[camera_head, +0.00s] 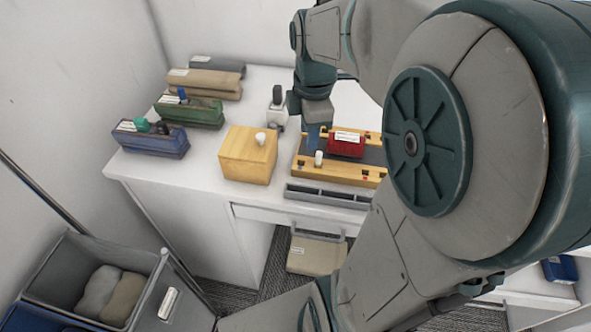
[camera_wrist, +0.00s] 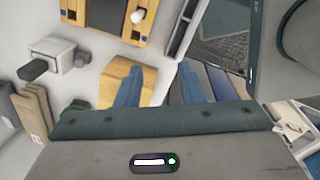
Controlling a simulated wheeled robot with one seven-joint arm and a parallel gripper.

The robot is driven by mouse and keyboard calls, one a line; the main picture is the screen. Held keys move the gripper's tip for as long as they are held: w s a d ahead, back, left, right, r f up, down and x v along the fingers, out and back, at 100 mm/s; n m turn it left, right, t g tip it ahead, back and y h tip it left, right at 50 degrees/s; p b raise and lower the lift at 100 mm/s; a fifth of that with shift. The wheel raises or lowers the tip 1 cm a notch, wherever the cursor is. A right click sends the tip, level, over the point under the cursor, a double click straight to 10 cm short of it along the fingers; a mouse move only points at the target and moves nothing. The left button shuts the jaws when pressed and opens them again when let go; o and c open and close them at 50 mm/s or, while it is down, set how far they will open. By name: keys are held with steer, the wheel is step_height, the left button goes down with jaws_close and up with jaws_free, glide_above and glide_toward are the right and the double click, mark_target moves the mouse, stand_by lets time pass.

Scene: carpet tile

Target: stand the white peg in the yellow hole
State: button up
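A white peg (camera_head: 318,158) stands upright at the near left of the wooden-framed tray (camera_head: 361,178); it also shows in the wrist view (camera_wrist: 137,16). Another short white piece (camera_head: 260,138) sticks up from the top of a yellowish wooden block (camera_head: 244,160), left of the tray. I cannot make out a yellow hole in either view. My gripper (camera_head: 313,138) hangs above the left part of the tray, behind the white peg in the head view. In the wrist view its two blue fingers (camera_wrist: 160,84) are apart, with nothing seen between them; the wooden block (camera_wrist: 112,84) is partly hidden behind one.
A white device with a dark knob (camera_head: 278,105) stands behind. Blue (camera_head: 150,142), green (camera_head: 190,113) and brown (camera_head: 205,82) bins line the left. A grey narrow rack (camera_head: 325,196) lies along the front edge.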

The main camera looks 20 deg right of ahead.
steer(key=s+a+f+m+t, duration=0.1)
steer(key=s+a+m, duration=0.6)
steer(key=m, duration=0.8)
steer(key=shift+s+f+m+t, duration=0.3)
steer(key=shift+s+m+t, duration=0.15)
steer(key=shift+s, duration=0.55)
